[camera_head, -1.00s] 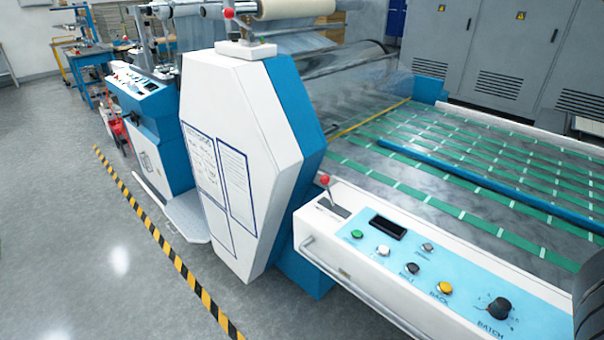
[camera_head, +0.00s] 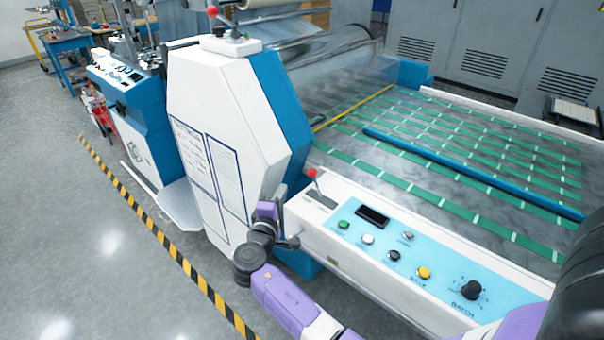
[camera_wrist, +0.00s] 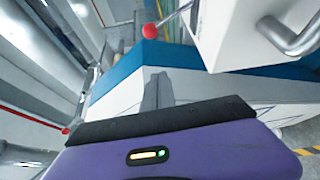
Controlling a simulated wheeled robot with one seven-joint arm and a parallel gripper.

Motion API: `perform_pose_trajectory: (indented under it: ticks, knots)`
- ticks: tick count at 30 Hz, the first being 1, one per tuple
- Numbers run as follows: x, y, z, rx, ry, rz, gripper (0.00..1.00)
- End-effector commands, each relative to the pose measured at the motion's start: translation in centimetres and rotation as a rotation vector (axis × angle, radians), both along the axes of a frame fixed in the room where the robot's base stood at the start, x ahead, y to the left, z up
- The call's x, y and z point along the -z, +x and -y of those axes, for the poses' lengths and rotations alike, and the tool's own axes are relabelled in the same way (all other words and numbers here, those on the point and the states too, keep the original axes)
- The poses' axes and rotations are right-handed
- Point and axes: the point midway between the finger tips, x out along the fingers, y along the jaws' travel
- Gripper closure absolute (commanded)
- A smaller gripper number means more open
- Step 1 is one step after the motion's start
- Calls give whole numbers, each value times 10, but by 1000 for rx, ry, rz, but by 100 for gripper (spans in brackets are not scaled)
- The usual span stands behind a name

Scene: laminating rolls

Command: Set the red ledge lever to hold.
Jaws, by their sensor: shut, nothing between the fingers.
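The red ledge lever (camera_head: 311,174) has a ball knob on a thin stem. It rises from a slotted plate at the left end of the white ledge (camera_head: 420,312). Its stem leans slightly to the left in the head view. The knob also shows in the wrist view (camera_wrist: 150,31), beyond the fingertips and apart from them. My gripper (camera_head: 280,190) is beside the ledge's left end, left of the lever and a little below the knob. Its fingers (camera_wrist: 158,88) are together and empty. Any marking for hold at the lever is not readable.
The white and blue machine tower (camera_head: 215,130) stands just left of my gripper, with another red knob (camera_head: 212,11) on top. The ledge panel carries several buttons and a black dial (camera_head: 471,290). A bar handle (camera_wrist: 290,38) sticks out from the ledge front.

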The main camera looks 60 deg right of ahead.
Motion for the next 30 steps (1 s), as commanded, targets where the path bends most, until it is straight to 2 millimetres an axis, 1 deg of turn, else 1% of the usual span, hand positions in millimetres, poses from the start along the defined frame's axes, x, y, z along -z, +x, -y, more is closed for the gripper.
perform_pose_trajectory:
  ticks: [2,11,14,17,24,30]
  knots:
    - [-3,0,2,7,-6,-3,100]
    - [-2,0,2,6,-6,-2,100]
    - [-3,2,8,8,-6,-1,100]
    - [-4,4,19,9,-6,-1,100]
    - [-2,15,61,9,-6,-1,100]
    - [0,23,93,8,-6,-1,100]
